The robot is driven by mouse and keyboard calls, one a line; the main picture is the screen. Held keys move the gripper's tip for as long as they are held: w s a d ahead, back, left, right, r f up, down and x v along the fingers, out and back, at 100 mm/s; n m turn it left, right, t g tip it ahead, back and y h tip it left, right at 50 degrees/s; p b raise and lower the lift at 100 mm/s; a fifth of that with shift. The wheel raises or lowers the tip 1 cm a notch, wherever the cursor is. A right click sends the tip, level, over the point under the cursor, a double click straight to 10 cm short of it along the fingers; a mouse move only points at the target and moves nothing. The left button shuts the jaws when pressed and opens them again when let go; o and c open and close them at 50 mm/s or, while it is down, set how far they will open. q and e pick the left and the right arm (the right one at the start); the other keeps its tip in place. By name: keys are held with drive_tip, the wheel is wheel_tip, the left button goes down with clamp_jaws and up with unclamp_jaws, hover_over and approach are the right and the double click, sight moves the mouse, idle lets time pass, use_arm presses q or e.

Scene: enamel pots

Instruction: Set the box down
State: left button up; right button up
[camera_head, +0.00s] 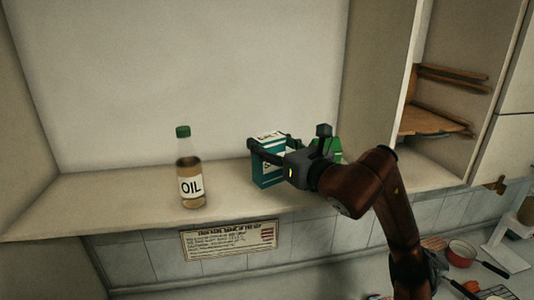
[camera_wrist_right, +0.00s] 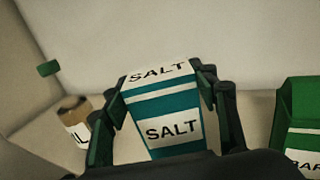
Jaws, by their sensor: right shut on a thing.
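The salt box (camera_head: 268,172) is teal and white with SALT on its labels. It is upright at the shelf (camera_head: 130,196) in the head view, and it fills the middle of the right wrist view (camera_wrist_right: 168,112). My right gripper (camera_head: 268,152) is shut on the salt box, with a finger on each side of it (camera_wrist_right: 168,100). The box's base appears at the shelf surface, but I cannot tell whether it touches. My left gripper is not in view.
An oil bottle (camera_head: 189,172) with a green cap stands left of the box. A green box (camera_wrist_right: 297,120) stands close on the right, partly behind my gripper in the head view. A sign (camera_head: 228,241) hangs below the shelf edge. The shelf's left part is clear.

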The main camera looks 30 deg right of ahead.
drive_tip(key=shift+w+f, duration=0.2)
drive_tip(key=shift+w, duration=0.1)
drive_tip(key=f, duration=0.3)
drive_tip(key=shift+w, duration=0.3)
drive_tip(key=shift+f, duration=0.3)
drive_tip(key=shift+s, duration=0.1)
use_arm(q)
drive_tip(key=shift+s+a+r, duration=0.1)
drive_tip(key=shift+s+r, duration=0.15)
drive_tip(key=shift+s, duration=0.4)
use_arm(e)
drive_tip(key=shift+f, duration=0.1)
drive_tip(key=o, duration=1)
drive_tip(key=shift+f, duration=0.1)
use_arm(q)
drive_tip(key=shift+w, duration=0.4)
use_arm(e)
drive_tip(key=o, duration=0.5)
drive_tip(key=shift+c, duration=0.2)
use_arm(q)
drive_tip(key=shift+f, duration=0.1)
